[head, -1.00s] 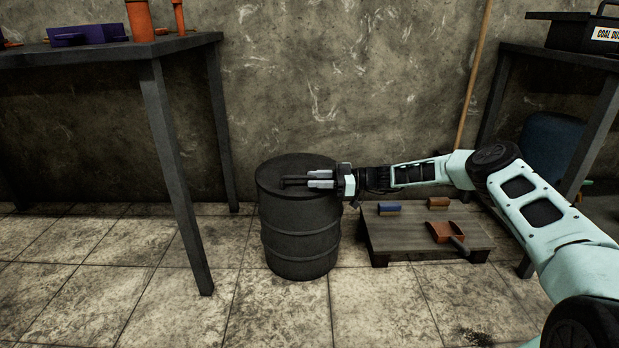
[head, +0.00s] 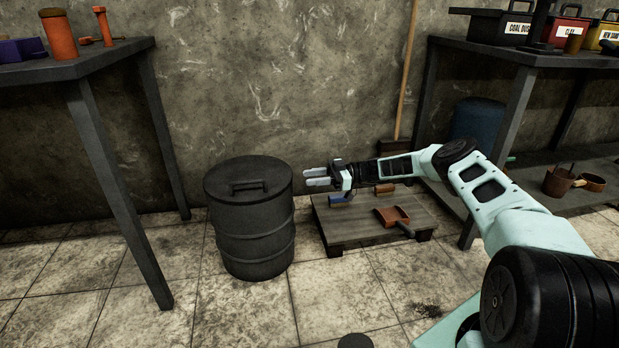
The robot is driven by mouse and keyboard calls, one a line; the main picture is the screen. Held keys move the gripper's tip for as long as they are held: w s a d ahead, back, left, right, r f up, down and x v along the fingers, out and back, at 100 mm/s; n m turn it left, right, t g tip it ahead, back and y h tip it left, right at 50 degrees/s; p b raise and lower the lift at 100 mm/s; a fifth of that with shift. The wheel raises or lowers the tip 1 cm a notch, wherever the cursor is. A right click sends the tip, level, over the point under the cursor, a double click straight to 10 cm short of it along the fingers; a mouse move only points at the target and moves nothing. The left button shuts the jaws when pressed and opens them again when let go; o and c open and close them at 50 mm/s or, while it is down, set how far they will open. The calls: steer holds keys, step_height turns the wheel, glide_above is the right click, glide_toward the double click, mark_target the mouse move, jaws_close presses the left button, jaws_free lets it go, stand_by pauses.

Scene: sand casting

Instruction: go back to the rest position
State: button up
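My gripper (head: 316,177) is in the middle of the head view, at the end of my pale green arm. Its two grey fingers point left and show a gap between them, with nothing held. It appears just right of the black barrel (head: 250,232), apart from its lid handle (head: 249,186). The lid sits on the barrel and hides its inside.
A low wooden platform (head: 345,233) holds brushes and an orange scoop (head: 393,216) beneath my arm. A table (head: 100,58) stands left. A shelf (head: 470,46) with labelled boxes stands right.

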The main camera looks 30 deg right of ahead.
stand_by(0.3)
steer(key=s+a+r+g+h+p, duration=0.1)
steer(key=s+a+r+g, duration=0.2)
steer(key=a, duration=0.6)
steer(key=s+a+r+g+h+p, duration=0.1)
steer(key=a+r+g+h, duration=0.1)
steer(key=a+r+g, duration=0.5)
steer(key=s+a+r+h+p, duration=0.1)
steer(key=s+a+r+h, duration=0.15)
steer(key=s+a, duration=0.45)
steer(key=s+a+r+h, duration=0.25)
steer(key=s+a, duration=0.35)
steer(key=a, duration=0.3)
steer(key=s+a+r+m+h+p, duration=0.1)
steer(key=s+a+r+m+h, duration=0.15)
steer(key=s, duration=0.45)
steer(key=s+a+r+m+h+p, duration=0.1)
steer(key=s+r+h, duration=0.15)
steer(key=s, duration=0.45)
steer(key=s+d+r+m+t+h+p, duration=0.15)
steer(key=s+d, duration=0.25)
steer(key=s, duration=0.4)
steer(key=s+d+r+m+t+h+p, duration=0.1)
steer(key=s+d+r+m+t+h, duration=0.15)
steer(key=s, duration=0.55)
step_height(320, 180, up, 37)
steer(key=p, duration=3.7)
steer(key=shift+w+d, duration=0.15)
steer(key=shift+d, duration=0.05)
